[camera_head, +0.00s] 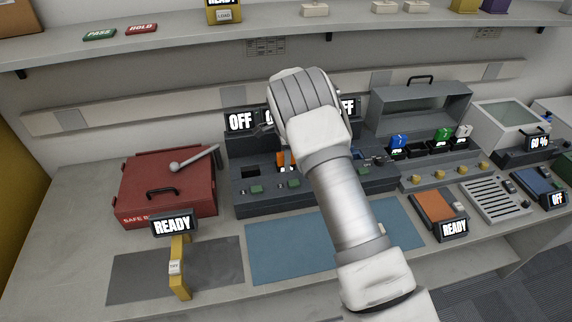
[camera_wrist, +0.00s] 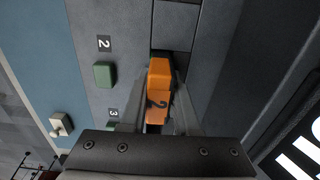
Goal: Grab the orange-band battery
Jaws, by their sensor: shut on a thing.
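The orange-band battery (camera_wrist: 159,72) shows in the wrist view as an orange block with a dark "2" on its side. It sits at a dark slot in the grey charger (camera_wrist: 188,62). My gripper (camera_wrist: 161,88) has its two fingers on either side of the battery and is shut on it. In the head view only a small strip of the orange battery (camera_head: 286,161) shows beside my wrist, above the charger (camera_head: 245,210). My arm hides the fingers and much of the charger there. I cannot tell how deep the battery sits.
A red safe box (camera_head: 165,200) with a handle stands left of the charger. A blue mat (camera_head: 285,250) lies in front. A yellow stand with a READY sign (camera_head: 180,268) is at front left. Blue, green and white batteries (camera_head: 441,136) stand in a row to the right.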

